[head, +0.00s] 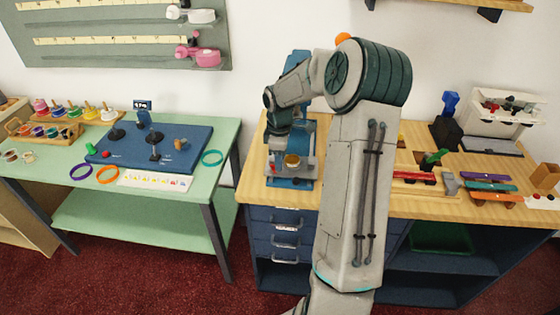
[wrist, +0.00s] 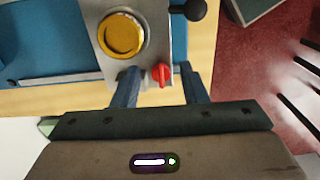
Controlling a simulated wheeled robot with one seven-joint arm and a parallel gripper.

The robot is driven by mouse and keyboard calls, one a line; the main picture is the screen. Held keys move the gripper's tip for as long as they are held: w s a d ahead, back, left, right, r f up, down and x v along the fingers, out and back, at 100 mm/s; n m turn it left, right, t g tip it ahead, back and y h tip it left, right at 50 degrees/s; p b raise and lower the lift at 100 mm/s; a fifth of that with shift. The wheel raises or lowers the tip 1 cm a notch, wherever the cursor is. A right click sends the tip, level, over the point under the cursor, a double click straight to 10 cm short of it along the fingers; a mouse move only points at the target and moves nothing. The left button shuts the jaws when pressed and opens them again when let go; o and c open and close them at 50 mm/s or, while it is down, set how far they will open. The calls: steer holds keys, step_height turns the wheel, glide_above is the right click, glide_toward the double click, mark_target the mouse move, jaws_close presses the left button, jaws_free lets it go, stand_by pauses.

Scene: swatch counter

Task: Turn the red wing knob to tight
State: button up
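The red wing knob (wrist: 161,74) sits on a pale grey panel (wrist: 148,62) of a blue machine, just below a round yellow disc (wrist: 122,35) in the wrist view. Its wing points roughly up and down in that view. My gripper (wrist: 159,80) is open, with one dark finger on each side of the knob and a gap visible on both sides. I cannot tell how deep the fingertips reach.
A black ball-ended lever (wrist: 195,9) is on the machine near the panel's upper right. The wooden counter (head: 255,180) holds several tools and a white machine (head: 505,112) at right. A green table (head: 215,180) with a blue board (head: 185,135) stands at left.

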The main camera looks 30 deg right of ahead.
steer(key=shift+f, duration=0.95)
steer(key=shift+c, duration=0.2)
jaws_close()
